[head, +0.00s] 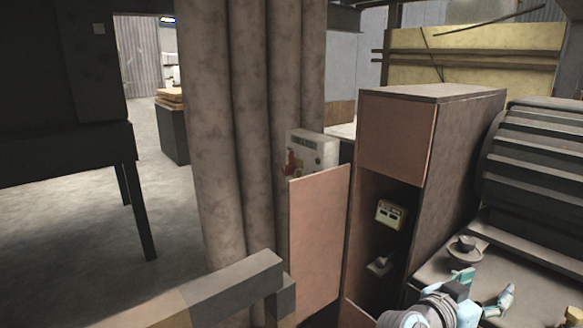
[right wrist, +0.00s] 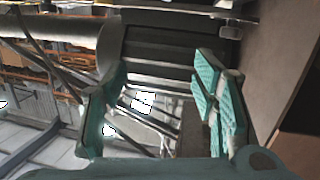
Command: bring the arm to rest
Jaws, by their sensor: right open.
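My right gripper (head: 488,290) is at the bottom right of the head view, with its teal fingers apart and nothing seen between them. In the right wrist view my right gripper (right wrist: 158,80) also shows open and empty, with a teal pad on each side. It is to the right of the brown cabinet (head: 455,165) and apart from it in the head view. My left gripper is not in view.
The cabinet's door (head: 318,245) stands open. A yellow box device (head: 390,214) and a small grey item (head: 380,264) are inside. A dark ribbed drum (head: 535,160) stands at the right. Thick vertical pipes (head: 255,130) stand left of the cabinet. Open floor (head: 190,215) lies farther left.

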